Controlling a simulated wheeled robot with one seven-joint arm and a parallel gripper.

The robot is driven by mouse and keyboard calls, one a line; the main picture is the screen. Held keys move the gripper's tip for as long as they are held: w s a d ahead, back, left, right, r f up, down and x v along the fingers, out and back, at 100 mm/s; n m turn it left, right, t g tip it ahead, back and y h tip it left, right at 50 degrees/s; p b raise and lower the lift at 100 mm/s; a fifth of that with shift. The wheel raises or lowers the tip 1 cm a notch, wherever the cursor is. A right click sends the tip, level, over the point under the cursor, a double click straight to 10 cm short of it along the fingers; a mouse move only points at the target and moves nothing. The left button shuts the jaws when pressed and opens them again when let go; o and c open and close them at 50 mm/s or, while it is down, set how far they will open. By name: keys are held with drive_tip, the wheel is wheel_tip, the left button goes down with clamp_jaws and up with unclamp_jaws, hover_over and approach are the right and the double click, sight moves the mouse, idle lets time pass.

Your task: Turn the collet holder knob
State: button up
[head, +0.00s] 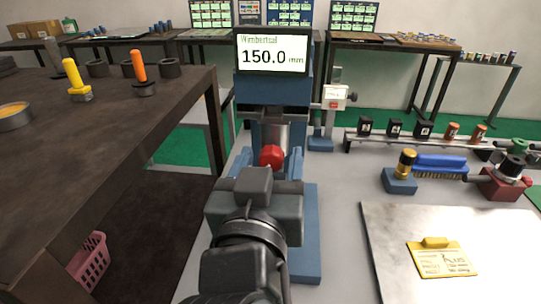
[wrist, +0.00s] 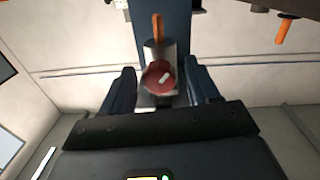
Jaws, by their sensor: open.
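The red knob (head: 271,157) sits low on the front of a grey cylindrical holder (head: 276,132) on a blue machine (head: 275,92) in the head view. In the wrist view the knob (wrist: 160,77) faces me, with a pale slanted mark on its face. My gripper (head: 268,172) is in front of the machine, lined up with the knob. In the wrist view my gripper (wrist: 162,76) is open, one blue finger to each side of the knob with gaps between. An orange rod (wrist: 157,27) stands beyond the holder. My wrist hides the machine's lower front in the head view.
A display (head: 272,53) reading 150.0 mm tops the machine. A dark table (head: 120,100) with yellow and orange handled tools is at left. On the right are a height gauge (head: 332,100), a blue brush (head: 440,165) and a metal plate (head: 400,270) with a yellow clipboard (head: 441,258).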

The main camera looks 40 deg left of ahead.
drive_tip(key=shift+w+a, duration=0.1)
drive_tip(key=shift+w, duration=0.1)
drive_tip(key=c, duration=1)
